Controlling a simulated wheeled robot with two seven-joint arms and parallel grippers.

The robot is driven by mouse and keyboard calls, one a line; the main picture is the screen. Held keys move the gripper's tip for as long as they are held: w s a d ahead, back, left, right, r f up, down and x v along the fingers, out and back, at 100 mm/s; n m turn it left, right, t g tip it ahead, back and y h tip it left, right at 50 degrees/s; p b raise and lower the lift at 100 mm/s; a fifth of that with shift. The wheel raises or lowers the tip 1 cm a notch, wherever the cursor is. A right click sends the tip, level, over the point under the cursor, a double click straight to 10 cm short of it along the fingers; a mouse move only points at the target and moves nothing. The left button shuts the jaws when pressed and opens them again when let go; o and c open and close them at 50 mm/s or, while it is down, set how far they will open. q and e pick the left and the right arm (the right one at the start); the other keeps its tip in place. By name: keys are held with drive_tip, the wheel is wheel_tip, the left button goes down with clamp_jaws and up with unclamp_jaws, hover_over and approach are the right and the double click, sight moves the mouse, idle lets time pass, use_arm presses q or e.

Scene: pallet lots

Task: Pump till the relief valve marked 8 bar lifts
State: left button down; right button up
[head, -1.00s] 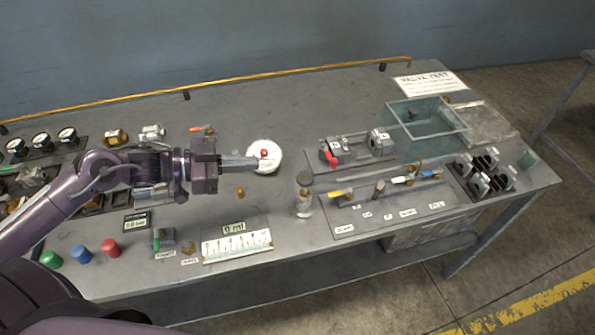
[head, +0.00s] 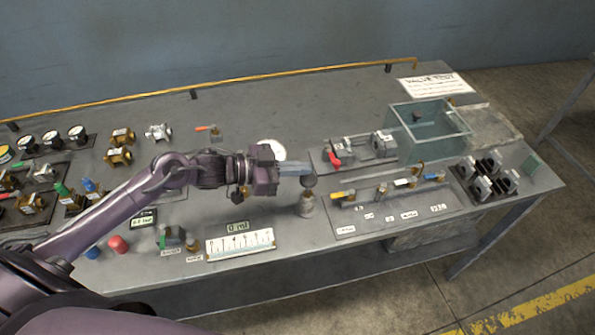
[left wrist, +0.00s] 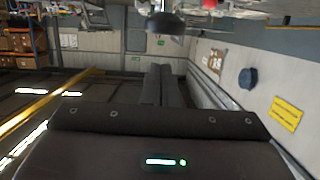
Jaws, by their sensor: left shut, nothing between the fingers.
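My left gripper (head: 306,171) is shut and empty, its fingertips at the dark round knob (head: 308,182) on top of the small pump (head: 306,205) near the bench's front edge. I cannot tell whether they touch. In the left wrist view the shut fingers (left wrist: 161,68) point at the dark knob (left wrist: 166,23), which appears just beyond them. Several small valves stand on the bench, but I cannot read which is marked 8 bar. My right gripper is not seen.
A plate with coloured levers (head: 380,219) lies right of the pump. Behind it are a red-handled vise (head: 350,150) and a glass tank (head: 430,130). A white round dial (head: 271,149) lies behind my left gripper. The bench's back middle is clear.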

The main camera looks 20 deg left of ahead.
use_arm(q)
wheel_tip(320, 180, down, 2)
drive_tip(key=shift+s+f, duration=0.1)
drive_tip(key=shift+f, duration=0.1)
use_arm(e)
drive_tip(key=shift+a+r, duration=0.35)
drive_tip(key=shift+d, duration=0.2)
use_arm(q)
wheel_tip(320, 180, down, 4)
drive_tip(key=shift+a+r+b, duration=0.1)
drive_tip(key=shift+r+b, duration=0.05)
drive_tip(key=shift+b, duration=0.75)
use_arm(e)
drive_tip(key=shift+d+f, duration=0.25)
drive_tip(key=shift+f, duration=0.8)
